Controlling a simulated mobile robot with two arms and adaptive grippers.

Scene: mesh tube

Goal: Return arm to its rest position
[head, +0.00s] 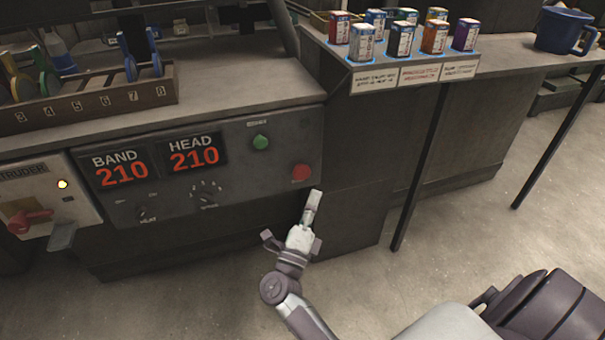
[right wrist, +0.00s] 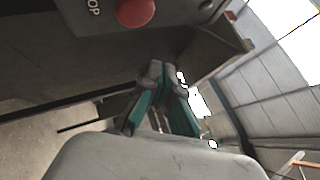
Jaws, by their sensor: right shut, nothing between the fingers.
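My right gripper (head: 314,203) is shut and empty in front of the machine's control panel (head: 233,182), below and just right of the red button (head: 300,172). In the right wrist view, its fingers (right wrist: 158,68) meet at the tips, and the red stop button (right wrist: 136,12) shows above them. The fingers appear apart from the button. My right arm reaches up from the bottom of the head view. My left gripper does not show in either view.
The panel has a green button (head: 261,142) and displays reading 210. A lever box (head: 45,205) is at left. A numbered rack (head: 95,105) sits above. Open floor lies right.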

